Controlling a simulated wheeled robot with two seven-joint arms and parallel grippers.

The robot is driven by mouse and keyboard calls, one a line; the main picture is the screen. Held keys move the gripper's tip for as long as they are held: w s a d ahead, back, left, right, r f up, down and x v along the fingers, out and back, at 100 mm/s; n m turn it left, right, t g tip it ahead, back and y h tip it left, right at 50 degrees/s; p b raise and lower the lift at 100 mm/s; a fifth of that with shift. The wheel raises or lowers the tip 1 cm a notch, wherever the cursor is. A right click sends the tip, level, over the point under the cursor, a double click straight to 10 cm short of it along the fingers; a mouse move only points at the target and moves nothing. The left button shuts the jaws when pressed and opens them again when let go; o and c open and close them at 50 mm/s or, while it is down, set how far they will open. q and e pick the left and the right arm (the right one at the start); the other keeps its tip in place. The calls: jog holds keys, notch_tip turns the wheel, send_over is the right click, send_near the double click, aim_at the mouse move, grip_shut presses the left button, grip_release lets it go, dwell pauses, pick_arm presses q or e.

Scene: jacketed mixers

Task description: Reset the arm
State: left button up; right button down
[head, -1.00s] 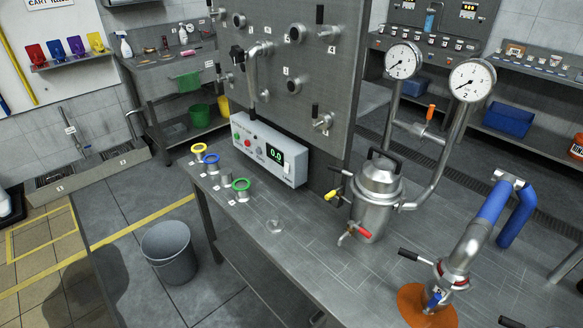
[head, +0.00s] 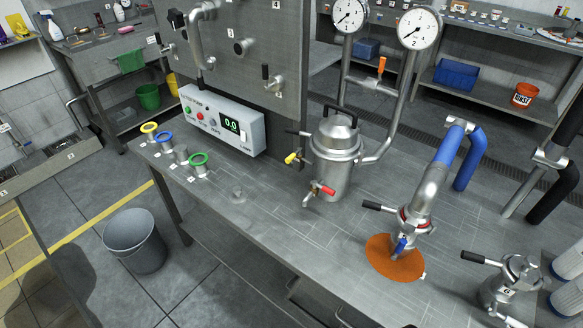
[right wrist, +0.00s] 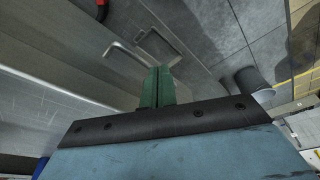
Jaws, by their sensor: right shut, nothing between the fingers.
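My right gripper (right wrist: 157,88) shows in the right wrist view, its green fingers together with nothing between them. It is near the side of the metal bench (right wrist: 50,105), apart from the handles there. Neither gripper is in the head view. In the head view, the steel jacketed vessel (head: 335,155) stands on the bench (head: 270,215), with a yellow and a red valve handle and two gauges (head: 350,14) above it. A control box (head: 222,122) reading 0.0 sits at the panel's foot.
A blue pipe (head: 447,160) ends in a valve over an orange patch (head: 392,262) on the bench. Another valve (head: 510,280) is at the lower right. A grey bin (head: 135,242) stands on the floor, also visible in the right wrist view (right wrist: 252,82). Floor left of the bench is largely clear.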

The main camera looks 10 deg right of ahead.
jog(key=s+f+g+b, duration=0.1)
jog(key=s+f+b, duration=0.35)
jog(key=f, duration=1.25)
jog(key=s+d+f+b, duration=0.1)
jog(key=s+d+f, duration=0.2)
jog(key=s+f, duration=0.9)
jog(key=shift+s+d+g, duration=0.15)
jog(key=shift+s+g, duration=0.25)
jog(key=shift+s, duration=0.8)
